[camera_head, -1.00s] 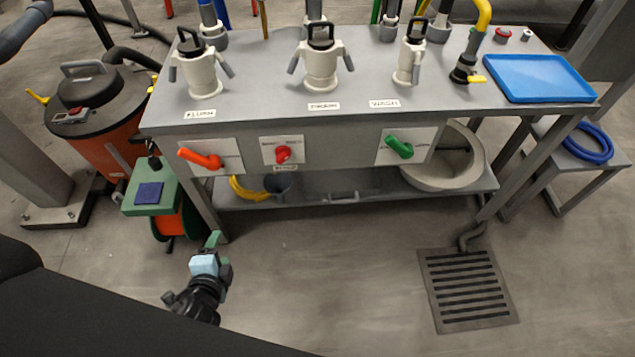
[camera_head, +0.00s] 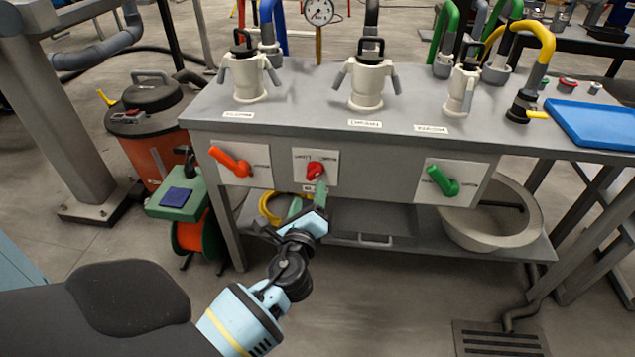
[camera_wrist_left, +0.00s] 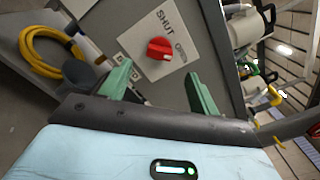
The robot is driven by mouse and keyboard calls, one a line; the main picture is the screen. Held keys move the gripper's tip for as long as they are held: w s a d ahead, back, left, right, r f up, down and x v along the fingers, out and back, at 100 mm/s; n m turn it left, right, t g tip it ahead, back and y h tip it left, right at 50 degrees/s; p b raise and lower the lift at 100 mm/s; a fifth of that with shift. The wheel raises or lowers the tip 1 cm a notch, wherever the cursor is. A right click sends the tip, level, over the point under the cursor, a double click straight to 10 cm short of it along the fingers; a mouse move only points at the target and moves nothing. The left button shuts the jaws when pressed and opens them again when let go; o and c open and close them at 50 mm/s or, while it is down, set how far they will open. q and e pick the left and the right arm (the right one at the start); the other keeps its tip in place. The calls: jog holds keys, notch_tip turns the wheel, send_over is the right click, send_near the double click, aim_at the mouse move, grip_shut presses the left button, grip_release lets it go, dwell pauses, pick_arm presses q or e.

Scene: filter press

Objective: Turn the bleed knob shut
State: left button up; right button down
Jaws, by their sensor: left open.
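The bleed knob (camera_head: 314,170) is a small red knob on a white plate (camera_head: 328,156) in the middle of the bench's front panel. In the left wrist view the red knob (camera_wrist_left: 160,48) sits near the words SHUT and OPEN on its plate. My left gripper (camera_head: 307,197) is just below and in front of the knob, with one green finger overlapping the plate's lower part in the head view. In the left wrist view its two green fingers (camera_wrist_left: 160,88) are spread apart with nothing between them, and the knob lies beyond them. My right gripper is not in view.
An orange lever (camera_head: 230,160) is left of the knob and a green lever (camera_head: 443,181) right of it, on the same panel. White capped vessels (camera_head: 368,85) stand on the bench top. A shelf with a yellow hose (camera_wrist_left: 50,52) and a grey basin (camera_head: 495,215) lies below.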

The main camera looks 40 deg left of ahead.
aim_at(313, 177)
pick_arm(q)
jog(key=b+x, duration=0.1)
jog(key=x, duration=0.4)
jog(key=shift+w+a, duration=0.15)
jog(key=shift+w, duration=0.25)
jog(key=shift+w+a, duration=0.4)
jog(key=shift+w, duration=0.2)
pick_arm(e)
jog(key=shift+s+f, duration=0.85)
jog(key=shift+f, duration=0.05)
pick_arm(q)
jog(key=shift+c, duration=0.3)
jog(key=c, duration=0.9)
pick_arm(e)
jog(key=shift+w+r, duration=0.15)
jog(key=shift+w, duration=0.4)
